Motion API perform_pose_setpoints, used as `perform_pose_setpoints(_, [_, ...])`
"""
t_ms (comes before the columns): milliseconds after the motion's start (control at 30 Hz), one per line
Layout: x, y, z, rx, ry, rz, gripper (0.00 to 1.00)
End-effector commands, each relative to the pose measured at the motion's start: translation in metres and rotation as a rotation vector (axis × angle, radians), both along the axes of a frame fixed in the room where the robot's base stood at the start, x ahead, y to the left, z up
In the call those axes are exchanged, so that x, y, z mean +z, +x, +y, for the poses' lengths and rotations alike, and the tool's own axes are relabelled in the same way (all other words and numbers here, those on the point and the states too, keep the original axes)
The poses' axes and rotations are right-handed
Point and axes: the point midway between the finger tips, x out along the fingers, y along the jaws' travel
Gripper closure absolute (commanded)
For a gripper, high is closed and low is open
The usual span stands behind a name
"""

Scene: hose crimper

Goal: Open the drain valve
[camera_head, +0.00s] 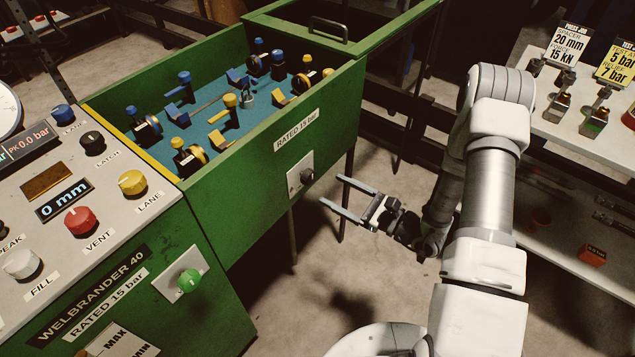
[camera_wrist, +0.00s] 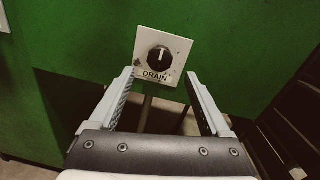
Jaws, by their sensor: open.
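The drain valve is a black round knob (camera_wrist: 159,58) on a white square plate (camera_wrist: 178,43) marked DRAIN, fixed to a green wall. Its white pointer line stands upright in the wrist view. In the head view the same knob (camera_head: 307,175) is on the front side of the green tank (camera_head: 235,190), below the "RATED 15 bar" label. My gripper (camera_head: 332,192) is open and empty, to the right of the knob and apart from it. In the wrist view the fingertips of my gripper (camera_wrist: 161,73) point toward the plate, one on each side of the knob and lower.
A green control console (camera_head: 190,330) with colored knobs and a green knob (camera_head: 189,281) stands at the left. The tank holds blue and yellow fittings. Thin legs stand under the tank. A white table (camera_head: 570,140) with fittings and signs is at the right. Floor between is free.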

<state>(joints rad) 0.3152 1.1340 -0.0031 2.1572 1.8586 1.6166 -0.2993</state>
Motion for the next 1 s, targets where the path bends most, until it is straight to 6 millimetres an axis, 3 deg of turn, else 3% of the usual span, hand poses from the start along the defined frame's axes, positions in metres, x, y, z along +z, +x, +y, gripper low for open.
perform_pose_setpoints(100, [-0.001, 0.014, 0.021, 0.005, -0.002, -0.003, 0.19])
perform_pose_setpoints(300, [0.000, 0.030, 0.043, 0.002, -0.001, -0.002, 0.19])
perform_pose_setpoints(733, [0.000, 0.036, 0.051, 0.000, -0.001, -0.001, 0.19])
perform_pose_setpoints(1000, [0.000, 0.035, 0.050, 0.000, -0.001, -0.001, 0.67])
